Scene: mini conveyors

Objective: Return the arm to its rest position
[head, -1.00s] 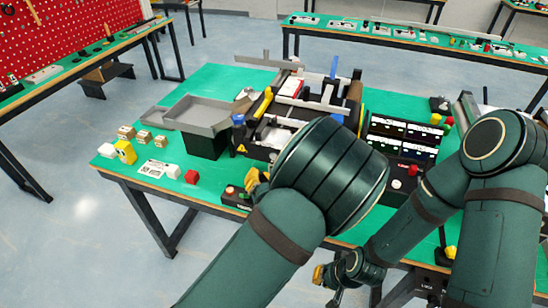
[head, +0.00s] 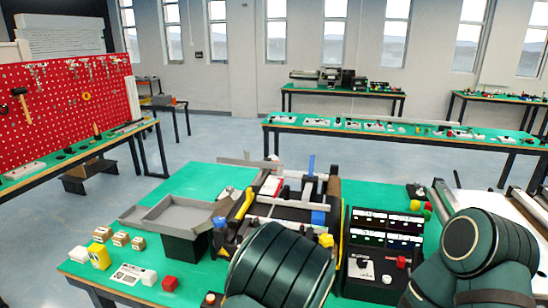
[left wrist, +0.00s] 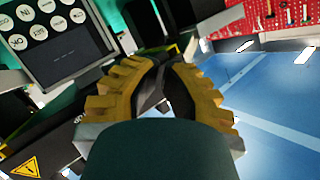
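My left arm (head: 278,268) rises from the bottom middle of the head view, in front of the table's near edge. Its gripper is hidden in that view. In the left wrist view my left gripper (left wrist: 164,68) shows two yellow toothed fingers arching in to meet, with nothing visible held between them. My right arm (head: 488,250) is bent at the lower right of the head view, and its gripper is out of frame.
In the left wrist view a dark screen panel (left wrist: 68,55) is at upper left; blue floor (left wrist: 270,95) lies right.

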